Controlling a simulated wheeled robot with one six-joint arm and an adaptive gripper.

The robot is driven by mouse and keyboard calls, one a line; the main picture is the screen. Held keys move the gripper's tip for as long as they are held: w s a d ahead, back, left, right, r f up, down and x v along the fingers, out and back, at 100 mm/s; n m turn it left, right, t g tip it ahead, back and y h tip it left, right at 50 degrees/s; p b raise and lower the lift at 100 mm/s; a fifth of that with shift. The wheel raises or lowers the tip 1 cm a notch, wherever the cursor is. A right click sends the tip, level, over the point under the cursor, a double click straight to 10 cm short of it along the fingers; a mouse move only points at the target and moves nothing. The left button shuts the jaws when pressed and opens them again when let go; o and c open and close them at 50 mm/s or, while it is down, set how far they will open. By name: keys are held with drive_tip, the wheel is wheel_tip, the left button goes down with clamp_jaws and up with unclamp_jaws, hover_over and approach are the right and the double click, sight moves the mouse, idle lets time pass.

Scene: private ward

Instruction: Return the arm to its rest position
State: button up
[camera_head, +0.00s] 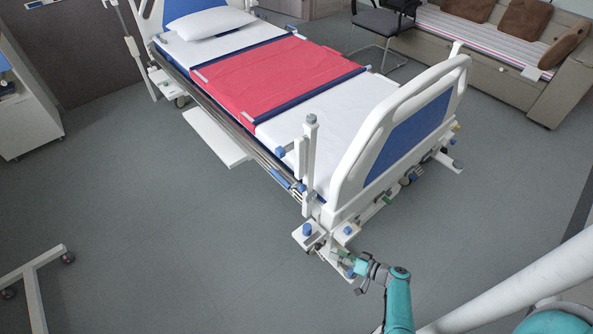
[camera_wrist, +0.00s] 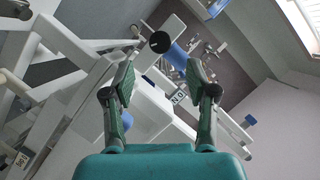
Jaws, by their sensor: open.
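My gripper (camera_head: 352,264) is at the end of my teal arm, near the lower foot-end corner of the hospital bed (camera_head: 322,218) in the head view. In the wrist view my gripper (camera_wrist: 160,82) is open, its two dark fingers well apart and nothing held between them. White bed frame parts fill the background behind the fingers there. I cannot tell from these views whether the fingers touch the bed frame.
The bed carries a red sheet (camera_head: 270,75) and a white pillow (camera_head: 210,23). A bench (camera_head: 490,62) with brown cushions and a dark chair (camera_head: 385,25) stand beyond it. A white cabinet (camera_head: 25,115) is at left. Grey floor (camera_head: 170,235) lies clear left of the bed.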

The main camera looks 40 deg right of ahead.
drive_tip(key=s+a+f+g+h, duration=0.1)
drive_tip(key=s+a+f+g, duration=0.15)
drive_tip(key=s+a, duration=0.55)
drive_tip(key=s+a+f+g+h, duration=0.2)
drive_tip(key=s+a+g, duration=0.15)
drive_tip(key=a, duration=0.85)
drive_tip(key=s+a+r+n+t+h, duration=0.1)
drive_tip(key=s+r+n+h, duration=0.1)
drive_tip(key=s+r, duration=0.55)
drive_tip(key=s+a+r+n+t+h, duration=0.1)
drive_tip(key=s+r, duration=0.3)
drive_tip(key=r, duration=0.7)
wheel_tip(320, 180, up, 25)
drive_tip(key=s+a+n+t+y, duration=0.1)
drive_tip(key=s+a+n+t, duration=0.1)
drive_tip(key=n+t, duration=0.1)
drive_tip(key=shift+a+f+t, duration=0.15)
drive_tip(key=shift+t, duration=0.75)
